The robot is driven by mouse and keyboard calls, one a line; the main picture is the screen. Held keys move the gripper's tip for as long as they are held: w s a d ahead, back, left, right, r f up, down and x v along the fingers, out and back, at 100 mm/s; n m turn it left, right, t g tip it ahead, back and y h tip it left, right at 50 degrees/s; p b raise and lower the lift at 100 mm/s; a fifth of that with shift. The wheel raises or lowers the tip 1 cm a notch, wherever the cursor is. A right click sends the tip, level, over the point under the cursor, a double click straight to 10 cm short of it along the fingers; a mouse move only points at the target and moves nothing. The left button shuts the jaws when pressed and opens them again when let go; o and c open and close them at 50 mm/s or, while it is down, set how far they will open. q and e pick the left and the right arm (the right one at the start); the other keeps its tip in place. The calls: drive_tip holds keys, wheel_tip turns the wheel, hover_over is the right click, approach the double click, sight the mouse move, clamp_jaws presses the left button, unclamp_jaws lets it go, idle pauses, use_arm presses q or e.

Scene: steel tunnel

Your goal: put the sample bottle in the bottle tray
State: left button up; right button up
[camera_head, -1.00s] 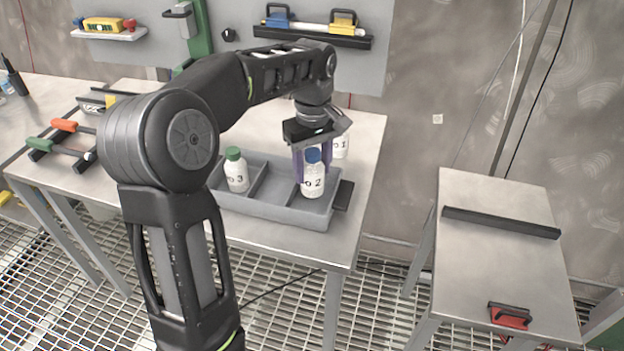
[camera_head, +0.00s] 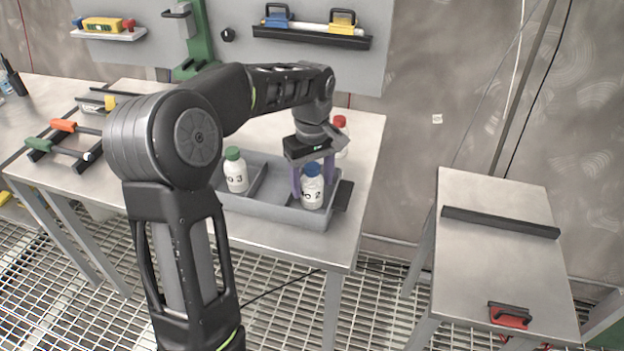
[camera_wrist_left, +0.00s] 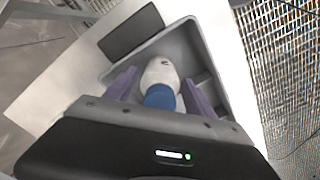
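The grey bottle tray (camera_head: 268,211) sits on the steel table. A white sample bottle (camera_head: 312,193) with a blue cap, marked No 2, stands in its right compartment. In the left wrist view the same bottle (camera_wrist_left: 160,78) is between the two purple fingers. My left gripper (camera_head: 312,178) is around this bottle from above. Its fingers are spread, with a narrow gap to the bottle, so it looks open. A green-capped bottle (camera_head: 236,172), marked 3, stands in the tray's left part. A red-capped bottle (camera_head: 340,124) is behind my gripper, partly hidden. My right gripper is out of view.
A dark flat pad (camera_head: 343,195) lies at the tray's right end. Clamps with orange and green handles (camera_head: 62,126) lie at the left. A separate side table (camera_head: 500,260) stands to the right, with a dark bar and a red-black item on it.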

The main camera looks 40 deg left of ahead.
sight(312, 165)
use_arm(q)
drive_tip(key=shift+o, duration=0.3)
drive_tip(key=shift+r, duration=0.1)
drive_tip(key=shift+r, duration=0.2)
wheel_tip(312, 165, up, 5)
drive_tip(key=shift+r, duration=0.15)
wheel_tip(312, 165, up, 6)
drive_tip(key=p, duration=0.3)
drive_tip(key=shift+f, duration=0.25)
drive_tip(key=shift+r+p, duration=0.55)
drive_tip(key=shift+p, duration=0.1)
drive_tip(key=shift+f, duration=0.15)
